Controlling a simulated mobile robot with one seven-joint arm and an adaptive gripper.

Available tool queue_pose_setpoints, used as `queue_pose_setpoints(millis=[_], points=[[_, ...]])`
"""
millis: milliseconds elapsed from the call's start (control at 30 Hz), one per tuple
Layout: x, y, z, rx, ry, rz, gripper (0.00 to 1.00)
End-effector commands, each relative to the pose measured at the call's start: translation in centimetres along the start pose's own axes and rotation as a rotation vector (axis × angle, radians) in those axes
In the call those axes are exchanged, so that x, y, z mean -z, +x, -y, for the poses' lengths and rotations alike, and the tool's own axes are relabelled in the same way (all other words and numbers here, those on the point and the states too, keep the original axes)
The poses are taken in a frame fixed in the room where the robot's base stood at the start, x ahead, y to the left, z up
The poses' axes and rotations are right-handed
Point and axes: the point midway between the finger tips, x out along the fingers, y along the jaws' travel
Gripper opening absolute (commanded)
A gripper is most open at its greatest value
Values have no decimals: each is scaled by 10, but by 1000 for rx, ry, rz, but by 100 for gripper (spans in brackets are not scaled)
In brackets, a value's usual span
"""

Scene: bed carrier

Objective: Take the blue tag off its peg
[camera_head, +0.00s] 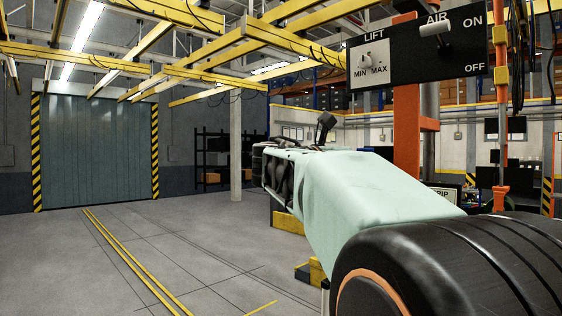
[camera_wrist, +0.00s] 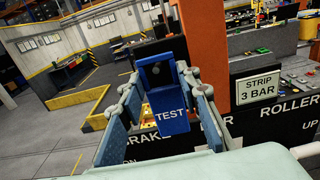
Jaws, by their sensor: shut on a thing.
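The blue tag (camera_wrist: 171,112), lettered TEST, is in the middle of the wrist view, between the two fingers of my gripper (camera_wrist: 160,84). The fingers have blue inner pads and are shut on the tag. Behind the tag is a black panel (camera_wrist: 255,125) with white lettering, BRAKE and ROLLER. In the head view my pale green arm reaches away to the left, and the tag cannot be made out.
An orange post (camera_wrist: 207,45) stands behind the panel, and also shows in the head view (camera_head: 406,130). A white sign reading STRIP 3 BAR (camera_wrist: 258,87) is right of the tag. A black LIFT/AIR panel (camera_head: 425,75) hangs upper right in the head view. The floor (camera_head: 140,260) at left is clear.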

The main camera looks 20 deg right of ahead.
Motion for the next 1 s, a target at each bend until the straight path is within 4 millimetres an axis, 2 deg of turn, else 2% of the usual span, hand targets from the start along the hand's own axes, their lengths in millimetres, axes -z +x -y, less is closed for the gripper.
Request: queue_pose_setpoints(millis=[367, 1000], points=[[-1, -4, 0, -1, 0, 0, 0], [-11, -39, 0, -1, 0, 0, 0]])
